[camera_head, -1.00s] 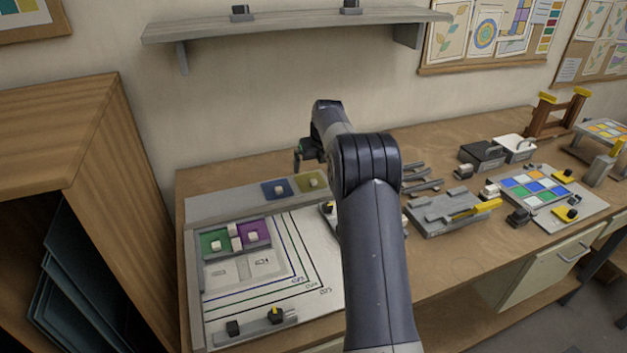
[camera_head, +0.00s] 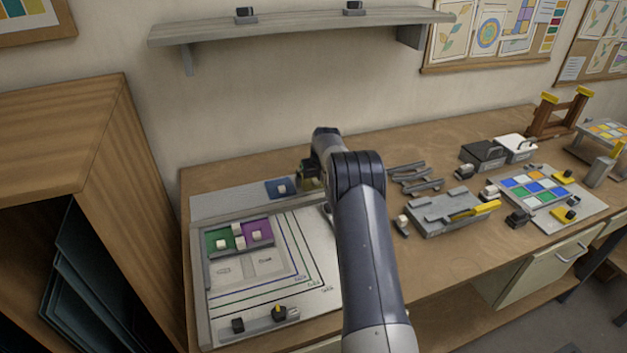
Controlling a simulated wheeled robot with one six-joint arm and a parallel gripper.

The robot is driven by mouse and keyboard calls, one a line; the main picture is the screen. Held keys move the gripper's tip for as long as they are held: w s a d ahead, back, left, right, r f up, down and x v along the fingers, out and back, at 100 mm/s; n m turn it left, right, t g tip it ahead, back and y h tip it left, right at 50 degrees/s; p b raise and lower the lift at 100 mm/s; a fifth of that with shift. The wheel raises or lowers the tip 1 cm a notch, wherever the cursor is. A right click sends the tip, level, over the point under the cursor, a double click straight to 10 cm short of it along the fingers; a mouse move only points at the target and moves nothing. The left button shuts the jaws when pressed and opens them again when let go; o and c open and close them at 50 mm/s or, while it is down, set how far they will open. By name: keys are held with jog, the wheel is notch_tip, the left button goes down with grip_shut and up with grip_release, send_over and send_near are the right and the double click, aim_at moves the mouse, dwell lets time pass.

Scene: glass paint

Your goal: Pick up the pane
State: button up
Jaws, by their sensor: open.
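A blue pane (camera_head: 276,188) with a pale knob lies on the grey strip at the back of the white marked board (camera_head: 325,275). Beside it, at the right, a yellow-olive pane (camera_head: 307,185) is mostly hidden behind my gripper (camera_head: 309,181). My gripper is open and points down at the olive pane; whether it touches the pane or its knob cannot be told. A green pane (camera_head: 211,246) and a purple pane (camera_head: 263,234), each with pale knobs around, sit side by side in a grey frame on the board.
A clamp rail (camera_head: 262,321) lies at the board's front. A grey fixture with a yellow handle (camera_head: 448,210), a coloured tile panel (camera_head: 540,191) and dark bars (camera_head: 412,178) are to the right. A wooden cabinet (camera_head: 75,140) stands left; a shelf (camera_head: 300,22) hangs above.

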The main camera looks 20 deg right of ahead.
jog(key=shift+c, duration=0.4)
jog(key=c, duration=0.8)
jog(key=shift+c, duration=0.2)
